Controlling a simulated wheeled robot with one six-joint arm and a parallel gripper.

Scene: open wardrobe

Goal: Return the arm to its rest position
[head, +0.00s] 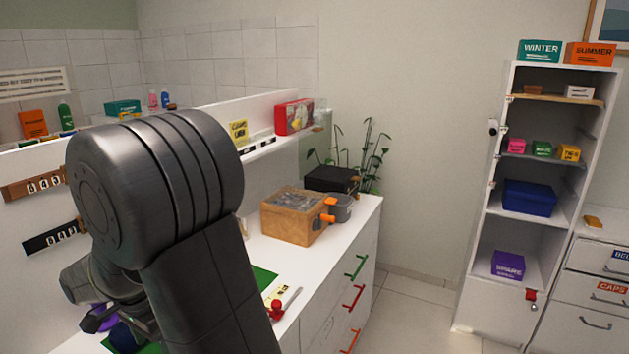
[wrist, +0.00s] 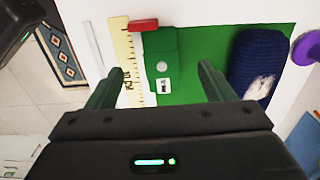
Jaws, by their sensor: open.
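My gripper (wrist: 160,85) is open in the wrist view, its two dark green-grey fingers apart with nothing between them. It points down over a white counter (head: 257,248) with a green mat (wrist: 202,85) on it. In the head view my dark arm fills the left foreground, and the gripper (head: 97,318) shows only partly at the lower left. A green block with a white label (wrist: 162,62) lies on the mat ahead of the fingers. A dark blue knitted item (wrist: 257,65) with a pale patch lies to the right.
A yellow ruler (wrist: 123,50) and a red piece (wrist: 143,25) lie by the mat. A purple object (wrist: 305,48) is at the right edge. A wooden box (head: 290,216) stands farther back on the counter. An open wardrobe (head: 545,190) stands at right; floor between is clear.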

